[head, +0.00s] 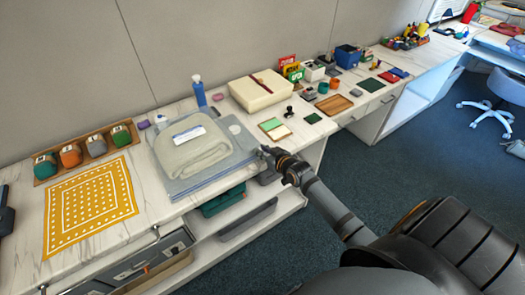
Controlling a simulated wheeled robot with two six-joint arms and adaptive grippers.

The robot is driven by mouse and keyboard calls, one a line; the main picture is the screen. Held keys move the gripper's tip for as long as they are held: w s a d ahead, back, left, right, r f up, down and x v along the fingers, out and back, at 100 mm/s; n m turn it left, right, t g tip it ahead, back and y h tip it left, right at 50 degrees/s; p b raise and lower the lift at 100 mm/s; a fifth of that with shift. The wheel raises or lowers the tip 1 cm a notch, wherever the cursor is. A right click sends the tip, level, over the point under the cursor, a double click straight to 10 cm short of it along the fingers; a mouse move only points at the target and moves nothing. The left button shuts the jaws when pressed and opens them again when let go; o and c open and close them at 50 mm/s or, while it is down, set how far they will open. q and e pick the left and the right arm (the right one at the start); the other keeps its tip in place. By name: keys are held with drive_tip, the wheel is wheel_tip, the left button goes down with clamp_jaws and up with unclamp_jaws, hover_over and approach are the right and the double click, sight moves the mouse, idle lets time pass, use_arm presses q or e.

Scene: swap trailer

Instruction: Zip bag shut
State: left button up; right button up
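A flat bluish-grey bag (226,155) lies on the marble-topped counter, with a folded pale grey towel (190,152) and a white label (188,134) showing at it. A clear, lighter strip runs along the bag's right side. My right gripper (266,152) is at the bag's right edge, near its front corner. Its fingertips are small and dark here, so I cannot tell whether they are apart or closed on a zip slider. The zip itself is too small to make out. My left gripper cannot be made out in the view.
A yellow patterned cloth (91,206) and a tray of colored rolls (83,150) lie left. A blue bottle (199,91) and cream box (261,92) stand behind the bag. Open shelves with bins (223,201) are below the counter's front edge.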

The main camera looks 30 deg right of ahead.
drive_tip(key=shift+o, duration=0.8)
drive_tip(key=v, duration=1.2)
